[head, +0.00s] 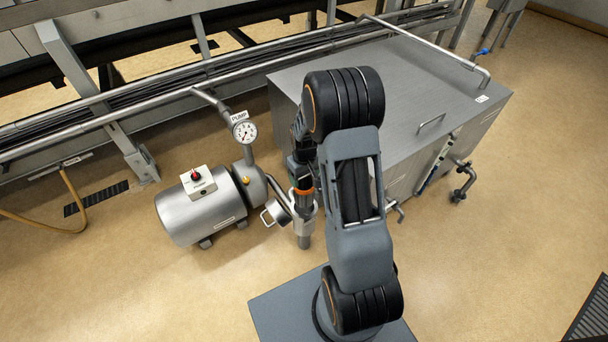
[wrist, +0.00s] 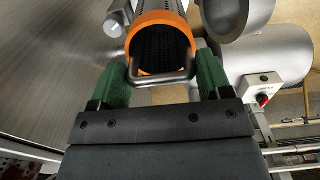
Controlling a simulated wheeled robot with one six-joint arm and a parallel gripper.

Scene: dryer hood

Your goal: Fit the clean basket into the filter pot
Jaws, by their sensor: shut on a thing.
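The clean basket (wrist: 161,17) is a dark mesh cylinder with an orange rim and a wire bail handle. In the wrist view my gripper (wrist: 160,84) has its green fingers on either side of this handle. In the head view the basket (head: 303,191) hangs upright below my gripper (head: 302,172), its orange rim uppermost. The grey filter pot (head: 304,228) stands directly beneath it beside the pump. The basket's lower end meets the pot's mouth in this view; I cannot tell how far inside it is. My arm hides part of the area above.
The steel pump (head: 195,215) with its switch box (head: 197,181) and gauge (head: 244,129) stands left of the pot. A large steel tank (head: 410,75) is behind and right. Pipes (head: 250,60) run along the back. Open floor lies in front.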

